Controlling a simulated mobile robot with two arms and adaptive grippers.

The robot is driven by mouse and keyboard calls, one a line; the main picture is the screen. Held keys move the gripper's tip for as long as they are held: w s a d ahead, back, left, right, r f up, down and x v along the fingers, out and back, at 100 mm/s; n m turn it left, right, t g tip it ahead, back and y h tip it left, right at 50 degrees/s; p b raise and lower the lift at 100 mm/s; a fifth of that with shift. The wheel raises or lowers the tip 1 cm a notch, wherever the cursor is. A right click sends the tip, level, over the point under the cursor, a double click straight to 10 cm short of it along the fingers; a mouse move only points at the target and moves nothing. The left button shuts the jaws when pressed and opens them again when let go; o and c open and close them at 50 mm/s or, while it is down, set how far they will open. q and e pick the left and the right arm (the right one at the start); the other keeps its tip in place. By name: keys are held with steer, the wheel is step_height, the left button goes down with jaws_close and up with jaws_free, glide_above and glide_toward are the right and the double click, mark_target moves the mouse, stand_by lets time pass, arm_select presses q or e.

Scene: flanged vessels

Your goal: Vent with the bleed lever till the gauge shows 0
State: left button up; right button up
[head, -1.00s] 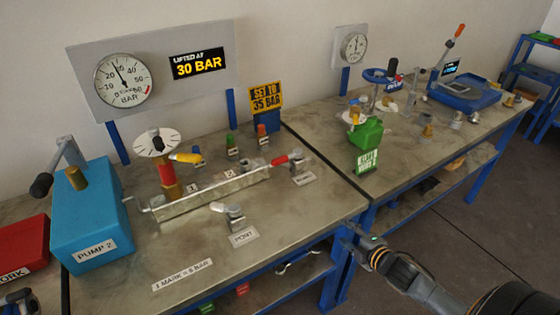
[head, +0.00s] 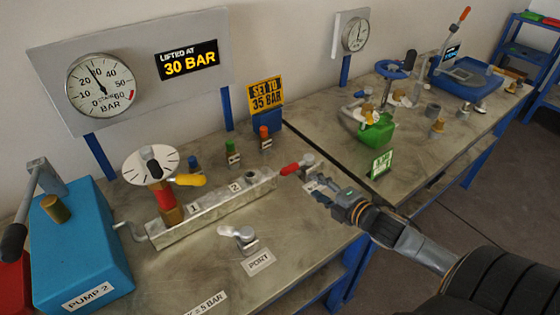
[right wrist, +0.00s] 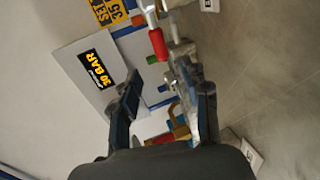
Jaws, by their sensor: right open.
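The bleed lever (head: 290,169) has a red grip and sits at the right end of the metal manifold (head: 212,209). The round gauge (head: 101,85) on the back panel has its needle up and left, roughly between 20 and 30 bar. My right gripper (head: 315,190) is open and empty, just right of and nearer than the lever, apart from it as far as I can tell. In the right wrist view, the red grip (right wrist: 157,44) shows just beyond the open fingers (right wrist: 160,75). The gripper partly hides the lever's label. My left gripper is not in view.
A yellow-handled valve with a white dial (head: 150,165) stands at the manifold's left end, by the blue pump (head: 80,250). A port fitting (head: 240,237) stands in front. A green container (head: 376,130) and green sign (head: 381,164) stand on the right table.

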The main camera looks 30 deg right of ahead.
mark_target(292, 171)
steer(key=p+x, duration=0.1)
steer(key=x, duration=1.1)
steer(key=shift+w+d+p, duration=0.1)
steer(key=shift+w+p, duration=0.1)
steer(key=shift+p, duration=0.15)
steer(key=shift+w+f, duration=0.15)
steer(key=shift+w, duration=0.1)
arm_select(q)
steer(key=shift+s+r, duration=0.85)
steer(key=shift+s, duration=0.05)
arm_select(e)
jaws_close()
steer(key=shift+w, duration=0.1)
